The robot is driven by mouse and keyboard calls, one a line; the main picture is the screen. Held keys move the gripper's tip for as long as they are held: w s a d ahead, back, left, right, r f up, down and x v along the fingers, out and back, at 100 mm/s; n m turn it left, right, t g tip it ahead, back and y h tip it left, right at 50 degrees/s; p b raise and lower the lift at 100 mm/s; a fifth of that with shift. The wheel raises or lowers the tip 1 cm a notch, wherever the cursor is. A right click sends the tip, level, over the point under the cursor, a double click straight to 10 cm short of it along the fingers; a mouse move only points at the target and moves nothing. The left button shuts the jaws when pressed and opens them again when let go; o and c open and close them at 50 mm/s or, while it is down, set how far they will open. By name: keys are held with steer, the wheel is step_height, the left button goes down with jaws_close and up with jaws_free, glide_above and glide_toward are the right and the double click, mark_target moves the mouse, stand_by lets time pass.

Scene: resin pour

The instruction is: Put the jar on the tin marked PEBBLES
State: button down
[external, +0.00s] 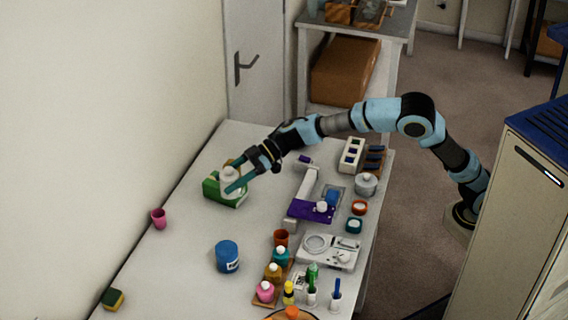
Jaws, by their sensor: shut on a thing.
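My gripper (236,177) is at the far left part of the table, its teal fingers shut around a pale, whitish jar (229,175). The jar is at a green box-like holder (213,190); I cannot tell whether it rests in it or hangs just above it. A blue tin (227,251) with a pale label stands upright on the table, nearer the camera and apart from my gripper. The label is too small to read, so I cannot confirm that it says PEBBLES. The fingers hide part of the jar.
A pink cup (159,218) stands near the wall-side edge, and a green-yellow sponge (112,299) lies at the near left. Bottles, a scale (329,251), a purple-based stand (311,209) and small pots crowd the right side. The table between holder and blue tin is clear.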

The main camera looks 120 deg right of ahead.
steer(key=w+a+r+n+g+y+b, duration=0.15)
steer(key=w+a+n+y+b, duration=0.45)
steer(key=a, duration=0.6)
steer(key=m, duration=0.2)
glide_above(228, 245)
steer(key=shift+t+h, duration=0.25)
steer(key=shift+h, duration=0.15)
steer(key=f, duration=0.8)
steer(key=shift+w+a+f+b, duration=0.1)
steer(key=shift+w+f+b, duration=0.1)
steer(key=shift+f+b, duration=0.15)
jaws_free()
steer(key=shift+f, duration=0.15)
steer(key=shift+s+r, duration=0.15)
steer(key=shift+r, duration=0.1)
steer(key=v, duration=1.1)
steer(key=shift+s+r, duration=0.2)
steer(key=shift+s, duration=0.1)
